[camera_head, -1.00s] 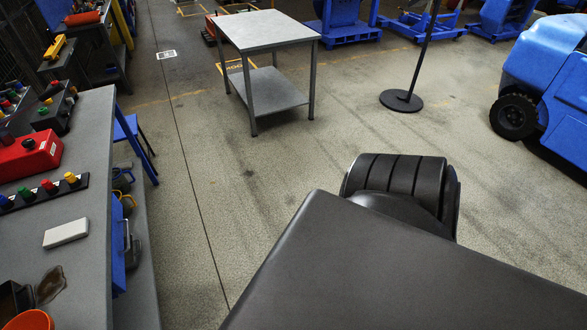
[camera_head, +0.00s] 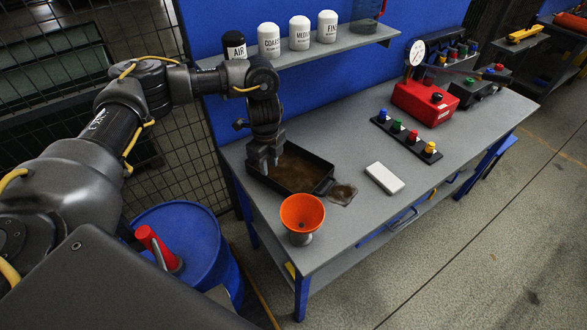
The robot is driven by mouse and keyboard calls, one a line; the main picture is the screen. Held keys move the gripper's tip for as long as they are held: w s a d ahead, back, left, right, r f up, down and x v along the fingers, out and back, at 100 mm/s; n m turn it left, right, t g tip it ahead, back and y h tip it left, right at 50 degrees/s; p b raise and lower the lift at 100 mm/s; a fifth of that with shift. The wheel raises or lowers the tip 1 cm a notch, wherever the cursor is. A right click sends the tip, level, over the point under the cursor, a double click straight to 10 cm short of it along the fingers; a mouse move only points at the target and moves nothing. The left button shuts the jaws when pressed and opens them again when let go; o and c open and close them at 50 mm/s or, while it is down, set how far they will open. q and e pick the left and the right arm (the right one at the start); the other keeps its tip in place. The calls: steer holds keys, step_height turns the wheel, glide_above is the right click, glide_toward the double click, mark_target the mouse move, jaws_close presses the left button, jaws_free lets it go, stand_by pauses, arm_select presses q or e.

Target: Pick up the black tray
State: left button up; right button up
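The black tray (camera_head: 322,183) lies on the grey workbench towards its left end, with something brown and dirty-looking inside. My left gripper (camera_head: 263,164) points down at the tray's left end, and its fingertips overlap the tray's left wall in the picture. I cannot tell whether the fingers are open or shut, or whether they touch the rim. The gripper hides part of the tray's left side. My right gripper is not in view.
An orange funnel (camera_head: 302,213) stands in front of the tray. A brown stain (camera_head: 342,194) and a white block (camera_head: 384,178) lie to its right. A shelf (camera_head: 340,45) with labelled canisters hangs above. A blue drum (camera_head: 185,235) stands left of the bench (camera_head: 440,165).

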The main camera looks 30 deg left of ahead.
arm_select(q)
glide_above(275, 189)
step_height(275, 189, down, 5)
steer(key=shift+d+r, duration=0.15)
steer(key=shift+f, duration=0.2)
steer(key=shift+s+a+f+p, duration=0.15)
steer(key=shift+a+p, duration=0.1)
steer(key=shift+p, duration=0.15)
steer(key=shift+f+p, duration=0.35)
steer(key=shift+p, duration=0.05)
steer(key=f, duration=0.2)
steer(key=f+p, duration=0.1)
steer(key=shift+w+f, duration=0.35)
steer(key=shift+w, duration=0.05)
steer(key=shift+a+f, duration=0.15)
steer(key=shift+f, duration=0.1)
jaws_close()
